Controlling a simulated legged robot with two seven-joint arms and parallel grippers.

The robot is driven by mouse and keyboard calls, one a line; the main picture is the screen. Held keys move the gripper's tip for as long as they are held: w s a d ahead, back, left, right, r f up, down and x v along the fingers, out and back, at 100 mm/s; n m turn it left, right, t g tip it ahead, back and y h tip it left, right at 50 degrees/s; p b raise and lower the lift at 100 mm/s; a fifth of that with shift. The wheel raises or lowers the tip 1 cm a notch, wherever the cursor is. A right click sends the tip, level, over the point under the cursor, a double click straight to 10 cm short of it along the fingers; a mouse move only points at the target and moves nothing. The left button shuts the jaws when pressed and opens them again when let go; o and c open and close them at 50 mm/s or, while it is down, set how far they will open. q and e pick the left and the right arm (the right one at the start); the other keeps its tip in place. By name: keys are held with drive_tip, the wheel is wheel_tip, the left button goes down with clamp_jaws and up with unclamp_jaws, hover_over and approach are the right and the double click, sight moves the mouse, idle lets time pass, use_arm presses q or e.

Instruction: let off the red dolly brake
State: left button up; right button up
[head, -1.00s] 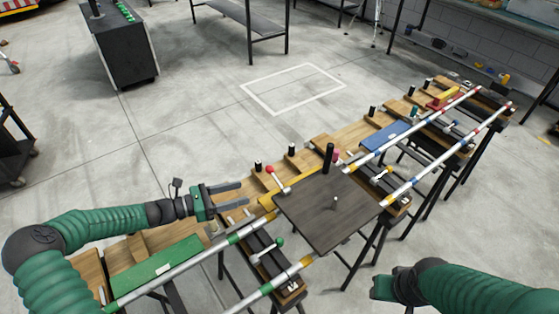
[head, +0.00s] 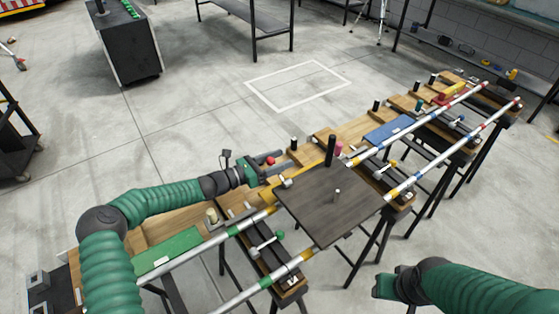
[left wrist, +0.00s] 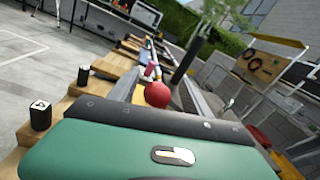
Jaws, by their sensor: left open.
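A lever with a red ball knob (head: 270,160) stands beside the dark flat dolly board (head: 325,212), which rests across the two rails. In the left wrist view the red ball (left wrist: 158,94) shows just beyond the green gripper body. My left gripper (head: 277,170) is open at the knob, its fingers pointing right. It hides most of the lever's shaft, and I cannot tell whether the fingers touch the knob. My right gripper (head: 384,284) is low at the right, away from the lever; its fingers do not show clearly.
A lever with a green knob (head: 280,235) stands nearer, between the rails. A black post (head: 330,150) and a pink knob (head: 339,149) rise by the dolly's far edge. A green plate (head: 167,252) and a blue plate (head: 388,130) lie along the wooden track. Open floor lies behind.

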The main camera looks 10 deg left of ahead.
use_arm(q)
drive_tip(key=shift+d, duration=0.3)
drive_tip(key=shift+a, duration=0.3)
drive_tip(key=c, duration=0.7)
clamp_jaws()
drive_tip(key=shift+f, duration=0.1)
